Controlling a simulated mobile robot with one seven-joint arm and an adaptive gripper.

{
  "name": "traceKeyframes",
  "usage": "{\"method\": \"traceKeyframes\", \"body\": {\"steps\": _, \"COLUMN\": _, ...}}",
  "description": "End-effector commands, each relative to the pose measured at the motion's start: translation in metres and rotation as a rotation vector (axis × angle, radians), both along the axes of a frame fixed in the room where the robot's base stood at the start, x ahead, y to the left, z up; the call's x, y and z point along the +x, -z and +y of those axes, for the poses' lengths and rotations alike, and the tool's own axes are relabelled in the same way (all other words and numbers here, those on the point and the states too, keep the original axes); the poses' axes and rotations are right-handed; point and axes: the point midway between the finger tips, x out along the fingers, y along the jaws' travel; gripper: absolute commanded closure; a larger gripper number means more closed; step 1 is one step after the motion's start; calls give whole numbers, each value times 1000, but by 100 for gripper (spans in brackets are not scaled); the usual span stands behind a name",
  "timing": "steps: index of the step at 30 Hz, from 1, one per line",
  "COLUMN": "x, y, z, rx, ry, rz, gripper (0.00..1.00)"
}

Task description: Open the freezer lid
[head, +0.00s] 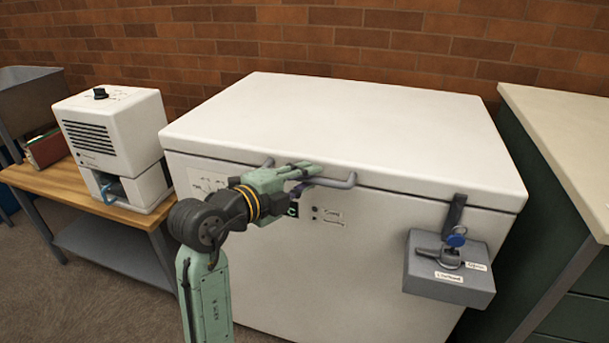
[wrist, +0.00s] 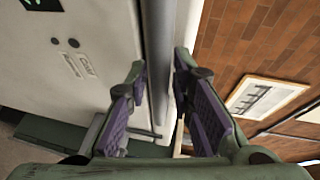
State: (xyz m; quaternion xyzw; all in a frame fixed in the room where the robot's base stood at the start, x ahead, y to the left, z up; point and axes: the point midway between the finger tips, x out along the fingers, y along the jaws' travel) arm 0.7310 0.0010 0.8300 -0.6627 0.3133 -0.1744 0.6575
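The white chest freezer (head: 370,250) has its lid (head: 350,125) down flat, with no gap showing at the front. A grey bar handle (head: 340,182) runs along the lid's front edge; it also shows in the wrist view (wrist: 159,50). My gripper (head: 305,171) is at the handle. In the wrist view my gripper (wrist: 164,88) has its purple-padded fingers apart, one on each side of the bar, with room between them. I cannot tell whether either finger touches it. A grey lock box (head: 448,275) with a blue-tagged key and dark strap hangs at the front right.
A wooden bench (head: 60,185) with a white appliance (head: 115,135) stands at left. A pale-topped counter (head: 565,130) over dark green drawers stands close at right. A brick wall (head: 400,40) runs behind the freezer. The space above the lid is clear.

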Motion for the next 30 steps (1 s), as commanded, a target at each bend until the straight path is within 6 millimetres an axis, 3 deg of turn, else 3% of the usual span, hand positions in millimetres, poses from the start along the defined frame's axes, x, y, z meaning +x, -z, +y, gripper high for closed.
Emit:
{"method": "traceKeyframes", "body": {"steps": 9, "x": 2, "y": 1, "z": -2, "rx": 0, "ry": -1, "rz": -1, "gripper": 79}}
{"method": "traceKeyframes", "body": {"steps": 19, "x": 2, "y": 1, "z": -2, "rx": 0, "ry": -1, "rz": 0, "gripper": 100}}
{"method": "traceKeyframes", "body": {"steps": 30, "x": 2, "y": 1, "z": -2, "rx": 0, "ry": -1, "rz": 0, "gripper": 100}}
